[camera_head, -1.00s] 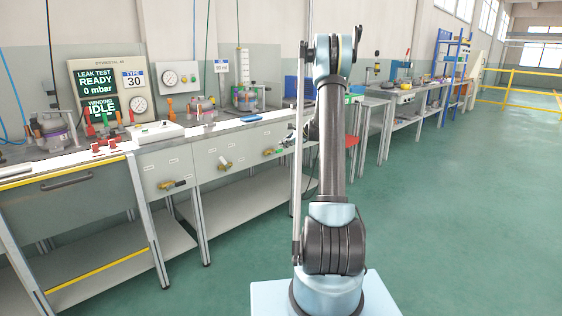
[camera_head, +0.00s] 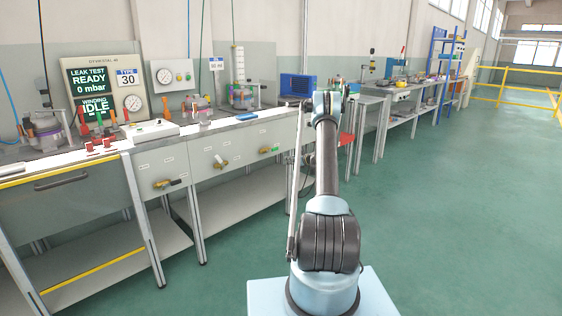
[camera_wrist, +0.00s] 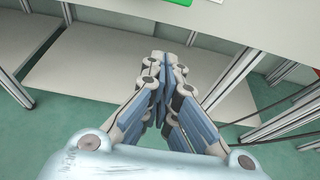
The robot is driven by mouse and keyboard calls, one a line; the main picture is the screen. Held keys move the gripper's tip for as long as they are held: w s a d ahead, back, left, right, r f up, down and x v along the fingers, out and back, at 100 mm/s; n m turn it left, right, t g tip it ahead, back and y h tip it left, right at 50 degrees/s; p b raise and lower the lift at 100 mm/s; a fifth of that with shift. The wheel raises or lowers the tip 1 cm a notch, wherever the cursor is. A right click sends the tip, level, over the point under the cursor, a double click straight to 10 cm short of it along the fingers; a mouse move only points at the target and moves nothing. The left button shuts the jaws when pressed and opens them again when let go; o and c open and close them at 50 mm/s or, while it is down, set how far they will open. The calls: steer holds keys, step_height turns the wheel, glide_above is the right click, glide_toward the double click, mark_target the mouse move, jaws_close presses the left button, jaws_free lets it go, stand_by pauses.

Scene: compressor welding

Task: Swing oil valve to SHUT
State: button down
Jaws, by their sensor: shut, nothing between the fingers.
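Three small brass valves sit along the front panel of the bench. In the wrist view my gripper (camera_wrist: 168,62) is shut and empty, below and in front of a pale panel. In the head view my arm hides it. A green patch (camera_wrist: 180,2) shows on the panel at the top edge of the wrist view.
The bench's lower shelf (camera_head: 235,208) and metal legs (camera_head: 194,213) stand under the panel. A grey cabinet (camera_head: 70,215) is at the left. The green floor (camera_head: 440,220) is clear at the right.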

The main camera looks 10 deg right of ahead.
mark_target(272, 150)
steer(key=x, duration=1)
steer(key=shift+s+d+r, duration=0.1)
steer(key=shift+r, duration=0.95)
steer(key=shift+s+d+r, duration=0.1)
steer(key=shift+r, duration=0.95)
steer(key=shift+a, duration=0.35)
steer(key=shift+r, duration=0.1)
